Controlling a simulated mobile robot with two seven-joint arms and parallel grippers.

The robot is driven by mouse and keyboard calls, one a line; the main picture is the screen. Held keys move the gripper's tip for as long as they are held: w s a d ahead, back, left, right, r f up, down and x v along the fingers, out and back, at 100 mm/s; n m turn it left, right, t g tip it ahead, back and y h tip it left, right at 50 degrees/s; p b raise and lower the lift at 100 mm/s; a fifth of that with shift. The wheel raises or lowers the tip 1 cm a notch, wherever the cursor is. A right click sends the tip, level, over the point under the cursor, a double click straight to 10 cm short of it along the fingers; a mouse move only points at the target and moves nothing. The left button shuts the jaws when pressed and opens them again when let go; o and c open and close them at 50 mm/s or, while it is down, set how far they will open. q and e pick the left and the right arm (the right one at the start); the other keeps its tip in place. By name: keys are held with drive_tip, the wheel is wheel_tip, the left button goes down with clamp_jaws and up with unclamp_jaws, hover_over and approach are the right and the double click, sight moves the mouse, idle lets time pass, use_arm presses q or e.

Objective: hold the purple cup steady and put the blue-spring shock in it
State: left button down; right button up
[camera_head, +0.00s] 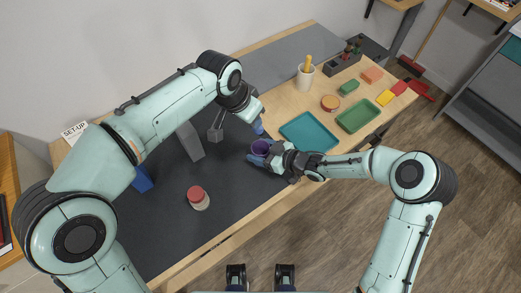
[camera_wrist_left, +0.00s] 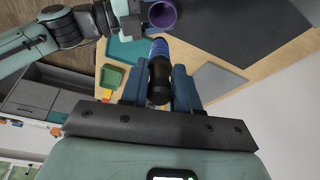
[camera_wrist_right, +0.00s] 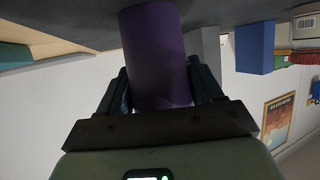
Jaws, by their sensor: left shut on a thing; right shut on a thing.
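The purple cup (camera_head: 260,147) stands on the dark mat, and my right gripper (camera_head: 266,158) is shut on it. In the right wrist view the cup (camera_wrist_right: 158,55) sits between both fingers (camera_wrist_right: 160,88). My left gripper (camera_head: 257,122) is above and just behind the cup in the head view. In the left wrist view its fingers (camera_wrist_left: 159,88) are shut on the blue-spring shock (camera_wrist_left: 159,50), a black body with a blue coil. The shock is apart from the cup (camera_wrist_left: 162,14), whose open mouth shows beyond it. The cup's inside bottom is hard to see.
A teal tray (camera_head: 308,132) and a green tray (camera_head: 358,115) lie right of the cup. A white cup with a yellow handle (camera_head: 305,76) stands behind them. A red-capped jar (camera_head: 199,198) and a blue block (camera_head: 142,180) stand to the left. The mat's front is clear.

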use_arm(q)
wheel_tip(320, 180, down, 10)
idle(1.1)
drive_tip(key=c, duration=0.8)
unclamp_jaws()
drive_tip(key=shift+o, duration=0.2)
drive_tip(key=v, duration=1.2)
drive_tip(key=shift+r, duration=0.1)
use_arm(e)
drive_tip(key=o, duration=1.1)
